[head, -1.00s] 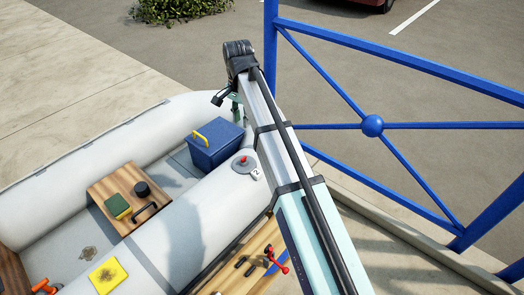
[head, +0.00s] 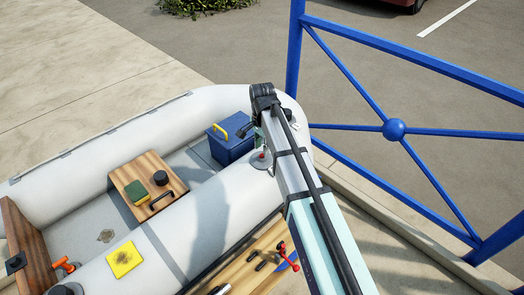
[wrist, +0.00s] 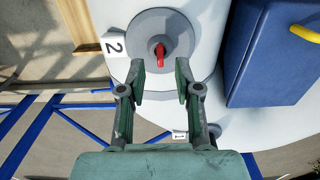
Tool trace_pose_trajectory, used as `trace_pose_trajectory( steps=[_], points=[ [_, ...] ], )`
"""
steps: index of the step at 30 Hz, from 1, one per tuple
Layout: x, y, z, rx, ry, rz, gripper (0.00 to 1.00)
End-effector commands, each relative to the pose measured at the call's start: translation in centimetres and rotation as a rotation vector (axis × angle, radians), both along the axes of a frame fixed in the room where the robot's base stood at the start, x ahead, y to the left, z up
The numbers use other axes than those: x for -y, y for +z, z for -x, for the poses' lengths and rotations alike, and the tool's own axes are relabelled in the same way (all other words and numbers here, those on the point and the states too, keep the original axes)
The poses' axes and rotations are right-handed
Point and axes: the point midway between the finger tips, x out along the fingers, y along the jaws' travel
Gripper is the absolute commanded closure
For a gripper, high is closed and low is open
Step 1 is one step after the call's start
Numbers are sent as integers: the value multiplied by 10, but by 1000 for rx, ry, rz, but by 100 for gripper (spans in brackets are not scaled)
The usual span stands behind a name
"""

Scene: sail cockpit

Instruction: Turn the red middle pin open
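The red pin (wrist: 160,50) stands in the middle of a round grey valve (wrist: 150,22) on the boat's white tube, beside a tag marked 2 (wrist: 114,44). In the head view the red pin (head: 262,155) shows just left of my arm. My gripper (wrist: 161,78) is open and empty. Its two green fingers are spread just short of the pin, one to each side of its line, and apart from it in the picture. Whether the fingertips are level with the pin in height I cannot tell. In the head view my gripper is mostly hidden by my wrist.
A blue box (head: 230,148) with a yellow handle stands inside the boat, close to the valve. Another valve (wrist: 210,130) with a tag marked 1 (wrist: 180,134) lies behind my fingers. A blue railing (head: 395,129) runs along the right. A wooden hatch (head: 148,185) lies further left.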

Motion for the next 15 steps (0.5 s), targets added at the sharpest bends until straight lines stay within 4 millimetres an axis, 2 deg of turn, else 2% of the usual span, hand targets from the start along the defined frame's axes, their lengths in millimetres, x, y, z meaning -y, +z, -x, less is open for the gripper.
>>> trace_pose_trajectory(
  steps=[1, 6, 15],
  points=[
    [0, -8, 1, -2, 0, 1, 67],
    [0, -25, 0, -1, 0, 1, 67],
    [0, -31, 0, 0, 0, 0, 67]
  ],
)
